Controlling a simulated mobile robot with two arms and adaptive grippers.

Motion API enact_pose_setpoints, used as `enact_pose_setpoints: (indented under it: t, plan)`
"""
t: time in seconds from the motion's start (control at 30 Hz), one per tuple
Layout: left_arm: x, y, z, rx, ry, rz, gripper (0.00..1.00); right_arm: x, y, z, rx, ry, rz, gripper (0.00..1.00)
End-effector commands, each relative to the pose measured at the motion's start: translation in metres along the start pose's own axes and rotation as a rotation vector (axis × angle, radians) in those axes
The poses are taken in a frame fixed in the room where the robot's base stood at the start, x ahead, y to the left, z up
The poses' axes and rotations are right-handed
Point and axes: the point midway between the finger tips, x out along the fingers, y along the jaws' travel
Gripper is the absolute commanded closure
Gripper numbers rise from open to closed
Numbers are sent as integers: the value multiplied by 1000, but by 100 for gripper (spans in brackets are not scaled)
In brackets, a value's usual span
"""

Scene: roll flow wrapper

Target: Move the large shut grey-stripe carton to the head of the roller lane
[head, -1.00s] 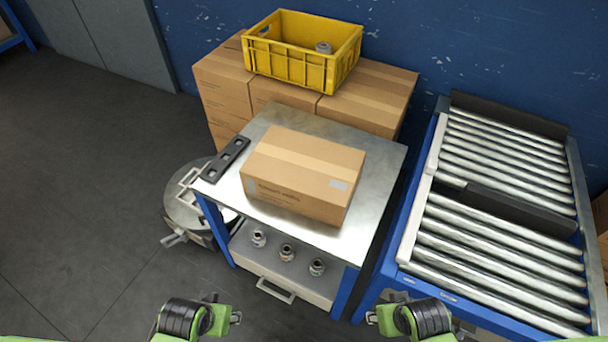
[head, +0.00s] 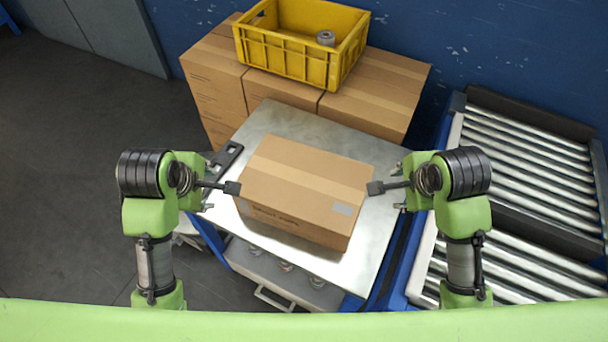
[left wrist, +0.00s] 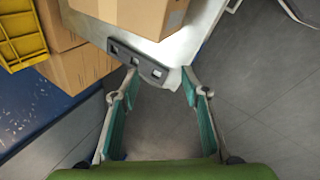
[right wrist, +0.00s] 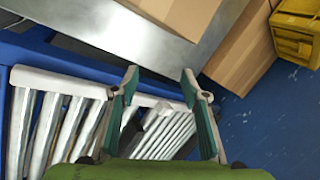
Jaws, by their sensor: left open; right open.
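The large shut carton (head: 305,185) is brown with a paler tape band along its top and a small grey label. It lies flat on the metal-topped table (head: 270,118). Its near corner shows in the left wrist view (left wrist: 140,14), with a grey mark, and part of it in the right wrist view (right wrist: 180,14). My left gripper (head: 212,187) is open and empty at the carton's left side. My right gripper (head: 392,187) is open and empty at its right side. I cannot tell whether either touches it. The roller lane (head: 520,190) stands to the right.
A black slotted bar (head: 226,158) lies on the table's left edge. Stacked cartons (head: 212,90) with a yellow crate (head: 285,55) on top stand behind. Small fittings (head: 285,266) sit on the lower shelf. The lane's visible rollers are bare, with a dark bar (head: 540,228) across them.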

Motion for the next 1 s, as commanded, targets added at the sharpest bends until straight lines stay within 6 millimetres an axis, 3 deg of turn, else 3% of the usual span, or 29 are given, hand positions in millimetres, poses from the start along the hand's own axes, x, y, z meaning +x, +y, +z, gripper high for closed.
enact_pose_setpoints:
  t: [0.4,0.57,1.0]
  plan:
    - [-2,6,0,-58,-2,3,58,-2,-6,-1,58,1,-3,58]
    - [8,6,0,-56,-1,2,58,8,-5,-1,58,2,0,58]
    - [90,5,0,-55,-1,-2,58,89,-5,-1,56,3,1,58]
